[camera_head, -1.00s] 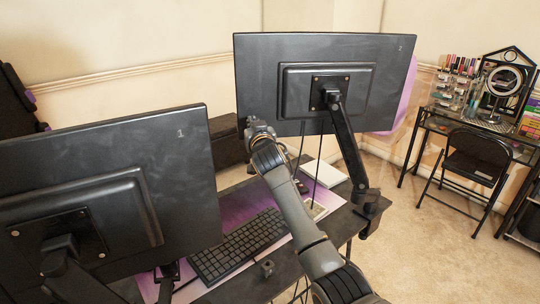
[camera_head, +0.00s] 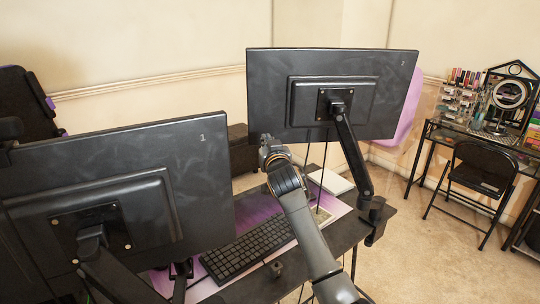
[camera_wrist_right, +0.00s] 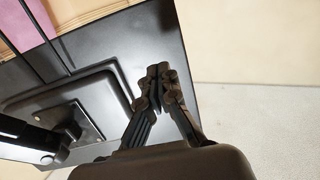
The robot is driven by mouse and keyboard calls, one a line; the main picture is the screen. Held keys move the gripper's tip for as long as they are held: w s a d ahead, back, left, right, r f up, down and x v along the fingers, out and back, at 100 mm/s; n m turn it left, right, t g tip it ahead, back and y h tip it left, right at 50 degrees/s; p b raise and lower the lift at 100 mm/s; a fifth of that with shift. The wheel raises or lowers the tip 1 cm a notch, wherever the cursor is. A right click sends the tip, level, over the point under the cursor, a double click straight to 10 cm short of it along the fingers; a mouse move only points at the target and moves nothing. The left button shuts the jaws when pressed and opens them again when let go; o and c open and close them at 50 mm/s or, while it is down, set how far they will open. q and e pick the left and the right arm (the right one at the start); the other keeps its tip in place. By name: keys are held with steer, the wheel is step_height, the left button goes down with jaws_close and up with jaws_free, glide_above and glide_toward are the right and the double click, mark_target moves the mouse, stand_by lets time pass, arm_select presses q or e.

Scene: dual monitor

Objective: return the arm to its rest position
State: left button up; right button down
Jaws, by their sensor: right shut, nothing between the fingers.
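My right arm reaches in from the bottom of the head view. Its gripper (camera_head: 268,144) is at the lower left corner of the back of monitor 2 (camera_head: 272,105). In the right wrist view the gripper's fingers (camera_wrist_right: 160,78) are closed together with nothing between them. The back of monitor 2 (camera_wrist_right: 150,50) shows behind the fingers there. I cannot tell whether they touch it. Monitor 1 (camera_head: 200,165) stands at the left, also seen from behind. My left gripper is not in view.
The desk (camera_head: 345,238) holds a keyboard (camera_head: 245,248) on a purple mat, below my right arm. A monitor arm (camera_head: 355,160) stands close to the right of my arm. A folding chair (camera_head: 480,170) and a vanity table (camera_head: 440,137) are at the far right. Carpet lies clear between.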

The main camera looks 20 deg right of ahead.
steer(key=s+f+n+g, duration=0.1)
steer(key=s+f+g, duration=0.7)
steer(key=s+f, duration=1.85)
steer(key=s+a+f+n+g+y, duration=0.1)
steer(key=s+f+g, duration=0.25)
steer(key=s, duration=0.95)
steer(key=s+f+n+g+y, duration=0.1)
steer(key=s+f+g, duration=0.25)
steer(key=s, duration=0.95)
step_height(320, 180, down, 27)
steer(key=s, duration=0.3)
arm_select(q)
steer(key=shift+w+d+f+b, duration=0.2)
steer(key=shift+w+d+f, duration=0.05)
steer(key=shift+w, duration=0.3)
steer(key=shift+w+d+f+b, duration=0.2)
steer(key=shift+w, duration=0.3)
arm_select(e)
steer(key=s+d+f+g, duration=0.2)
steer(key=s+f, duration=1.3)
steer(key=s, duration=0.1)
steer(key=shift+d+f+n, duration=0.3)
steer(key=shift+d+f, duration=0.05)
